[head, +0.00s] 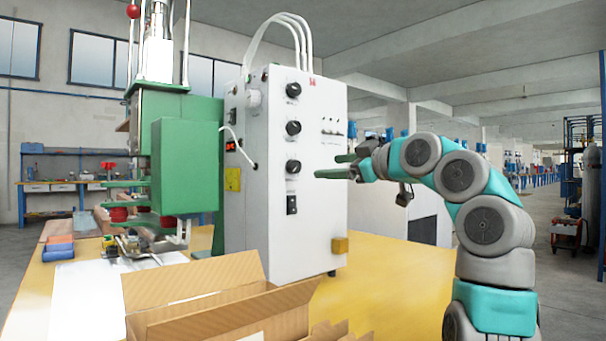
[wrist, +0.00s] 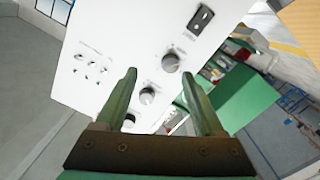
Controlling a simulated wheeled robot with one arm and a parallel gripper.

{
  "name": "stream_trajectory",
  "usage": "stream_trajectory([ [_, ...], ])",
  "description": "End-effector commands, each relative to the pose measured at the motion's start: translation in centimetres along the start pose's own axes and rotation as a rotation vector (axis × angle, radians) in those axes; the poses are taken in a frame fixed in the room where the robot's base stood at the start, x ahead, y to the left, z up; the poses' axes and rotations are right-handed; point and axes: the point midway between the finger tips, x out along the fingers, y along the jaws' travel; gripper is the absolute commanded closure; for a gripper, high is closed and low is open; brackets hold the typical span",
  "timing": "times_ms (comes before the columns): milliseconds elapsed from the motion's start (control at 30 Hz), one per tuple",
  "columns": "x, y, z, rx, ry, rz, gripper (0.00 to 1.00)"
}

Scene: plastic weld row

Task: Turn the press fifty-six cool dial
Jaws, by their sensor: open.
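The white control box (head: 270,215) carries three black dials on its front: a top dial (head: 293,89), a middle dial (head: 293,128) and a bottom dial (head: 293,166). Their labels are too small to read, so I cannot tell which is the cool dial. My gripper (head: 334,166) is open and empty, right of the bottom dial and apart from it. In the wrist view, the bottom dial (wrist: 171,62) shows between the fingertips, nearer the right finger. The middle dial (wrist: 147,95) shows between the fingers lower down; the top dial (wrist: 128,120) is partly covered by the left finger.
A black switch (head: 292,204) sits below the dials. The green press (head: 180,165) stands left of the box. An open cardboard box (head: 215,310) is in front on the yellow table (head: 385,285). The table is clear right of the control box.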

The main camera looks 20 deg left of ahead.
Motion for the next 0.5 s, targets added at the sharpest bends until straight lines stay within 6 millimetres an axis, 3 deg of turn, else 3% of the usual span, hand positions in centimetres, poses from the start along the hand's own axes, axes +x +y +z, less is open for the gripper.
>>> stream_trajectory([
  [100, 0.1, -1.4, -0.4, -0.065, 0.035, -0.001, 0.3],
  [267, 0.3, -2.1, -0.8, -0.097, 0.051, -0.002, 0.3],
  [500, 3.2, -2.2, -1.1, -0.095, 0.052, -0.007, 0.3],
])
